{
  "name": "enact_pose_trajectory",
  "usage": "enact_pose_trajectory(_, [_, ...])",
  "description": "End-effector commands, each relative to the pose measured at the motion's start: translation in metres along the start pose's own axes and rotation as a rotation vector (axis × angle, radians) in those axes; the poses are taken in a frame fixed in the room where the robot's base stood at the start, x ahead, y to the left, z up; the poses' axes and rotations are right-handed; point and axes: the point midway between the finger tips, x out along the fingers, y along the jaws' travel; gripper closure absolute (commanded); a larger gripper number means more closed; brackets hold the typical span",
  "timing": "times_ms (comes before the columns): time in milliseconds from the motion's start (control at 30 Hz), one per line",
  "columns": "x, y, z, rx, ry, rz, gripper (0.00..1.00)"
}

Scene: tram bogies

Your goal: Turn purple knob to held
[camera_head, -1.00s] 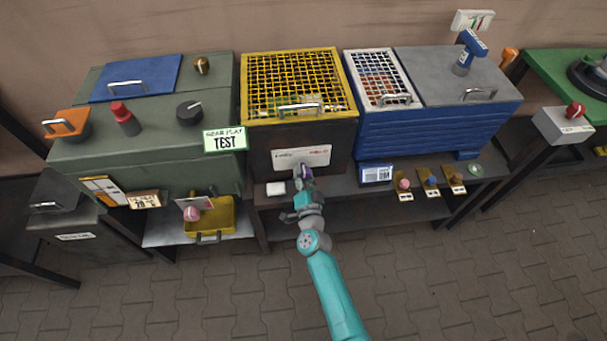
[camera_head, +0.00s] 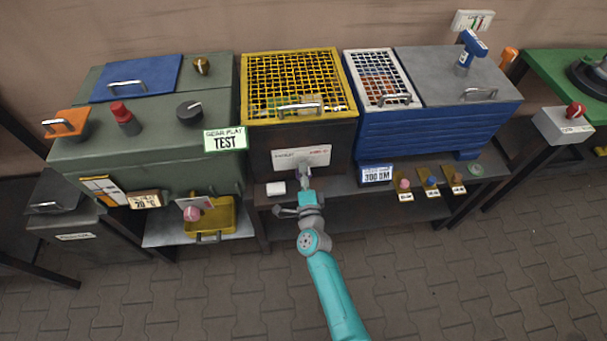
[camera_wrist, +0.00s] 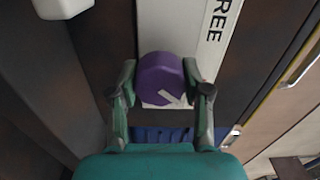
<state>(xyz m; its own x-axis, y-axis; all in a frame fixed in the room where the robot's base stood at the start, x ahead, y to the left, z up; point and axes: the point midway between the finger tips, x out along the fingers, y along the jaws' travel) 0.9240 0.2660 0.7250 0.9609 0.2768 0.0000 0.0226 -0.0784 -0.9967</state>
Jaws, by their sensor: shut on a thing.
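The purple knob (camera_wrist: 160,78) shows in the wrist view, round, with a pale pointer mark running toward its lower right. It sits on a white label plate (camera_wrist: 205,30) on the front of the dark box with the yellow mesh lid. The plate shows the letters "REE" in the wrist view; its other end is out of frame. My gripper (camera_wrist: 160,88) has one finger on each side of the knob and is shut on it. In the head view my gripper (camera_head: 304,178) is at the lower part of the plate (camera_head: 301,158) and hides the knob.
The yellow mesh lid (camera_head: 270,52) is above the plate. A small white block (camera_head: 276,188) lies left of my gripper on the shelf. A yellow bin (camera_head: 222,215) stands on the left shelf.

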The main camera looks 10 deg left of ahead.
Motion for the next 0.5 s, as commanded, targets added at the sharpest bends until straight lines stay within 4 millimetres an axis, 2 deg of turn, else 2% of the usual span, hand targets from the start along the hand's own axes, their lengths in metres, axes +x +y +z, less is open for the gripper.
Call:
enact_pose_trajectory(433, [0.0004,-0.0002,-0.0015,0.011,0.003,-0.001,0.87])
enact_pose_trajectory(467, [0.0004,-0.0002,-0.0015,0.011,0.003,-0.001,0.47])
enact_pose_trajectory(500, [0.0004,-0.0002,-0.0014,0.011,0.003,-0.001,0.37])
